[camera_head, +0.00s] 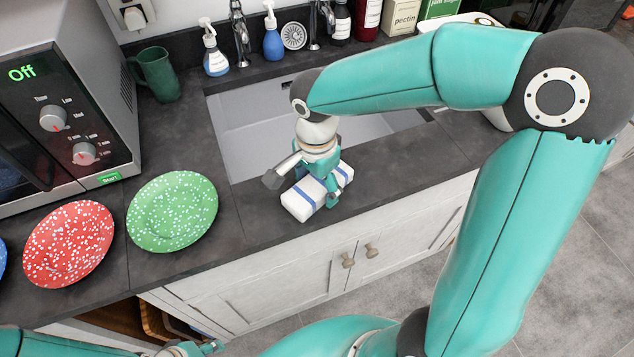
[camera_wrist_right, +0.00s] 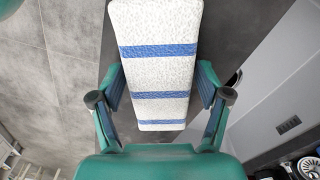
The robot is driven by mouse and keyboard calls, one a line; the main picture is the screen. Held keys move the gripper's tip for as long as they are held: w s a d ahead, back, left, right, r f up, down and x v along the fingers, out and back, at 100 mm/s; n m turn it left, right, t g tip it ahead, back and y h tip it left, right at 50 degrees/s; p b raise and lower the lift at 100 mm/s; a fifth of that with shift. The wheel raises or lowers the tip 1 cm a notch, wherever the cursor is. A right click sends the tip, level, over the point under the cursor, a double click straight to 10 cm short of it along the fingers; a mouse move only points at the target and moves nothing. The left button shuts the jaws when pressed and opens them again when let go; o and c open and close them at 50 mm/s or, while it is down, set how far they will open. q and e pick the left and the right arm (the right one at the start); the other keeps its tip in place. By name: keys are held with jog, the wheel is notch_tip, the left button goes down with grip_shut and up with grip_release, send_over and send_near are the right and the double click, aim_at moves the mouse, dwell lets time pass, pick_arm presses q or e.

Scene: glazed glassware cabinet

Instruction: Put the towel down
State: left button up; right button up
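The towel (camera_head: 298,205) is a folded white bundle with blue stripes, near the front edge of the dark counter, in front of the sink. My right gripper (camera_head: 318,186) comes down over it from above. In the right wrist view, the towel (camera_wrist_right: 155,75) lies between the two fingers of the right gripper (camera_wrist_right: 161,75), whose tips meet its long sides. Whether the towel's underside rests on the counter is hard to tell. Only part of my left gripper (camera_head: 190,349) shows at the bottom edge of the head view; its fingers are unclear.
A green plate (camera_head: 172,211) and a red plate (camera_head: 68,243), both speckled, lie left of the towel. The sink (camera_head: 245,125) is behind it. A microwave (camera_head: 75,90), green mug (camera_head: 157,75) and soap bottles (camera_head: 214,55) stand further back. Bare counter (camera_head: 250,190) lies beside the towel.

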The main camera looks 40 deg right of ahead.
aim_at(316, 183)
jog(key=shift+o, duration=0.3)
jog(key=shift+r, duration=0.15)
notch_tip(316, 183, up, 12)
jog(key=shift+p, duration=0.35)
dwell(0.5)
